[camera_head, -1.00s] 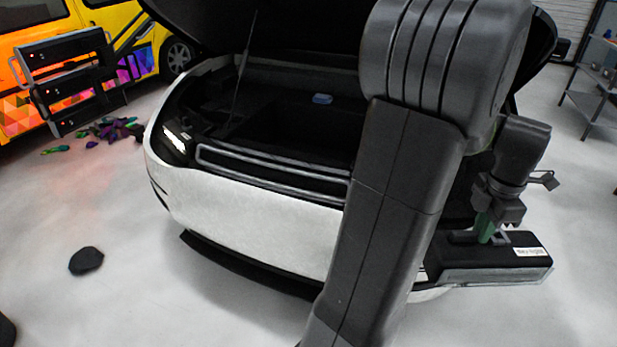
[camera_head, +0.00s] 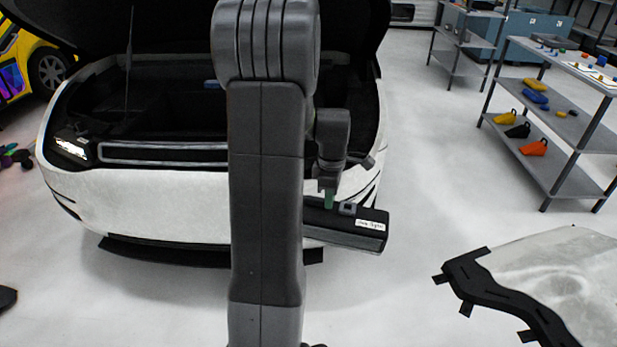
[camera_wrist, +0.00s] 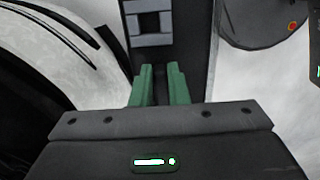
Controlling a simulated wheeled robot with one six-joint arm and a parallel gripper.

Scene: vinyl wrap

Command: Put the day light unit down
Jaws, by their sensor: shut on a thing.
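The day light unit (camera_head: 345,232) is a long black box with a white label, held in front of the right side of the white car. Its left part is hidden behind my arm in the head view. My gripper (camera_head: 328,198), with green fingers, is shut on the unit near its top. In the wrist view the green fingertips of my gripper (camera_wrist: 159,80) meet the dark unit (camera_wrist: 170,55), which has a grey bracket. The unit appears to hang above the floor, clear of any support.
The white car (camera_head: 160,205) with its hood up stands behind my arm. A grey shelf rack (camera_head: 560,165) with coloured tools is at right. A white panel with black edging (camera_head: 575,265) lies at lower right. Open floor (camera_head: 430,200) lies between.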

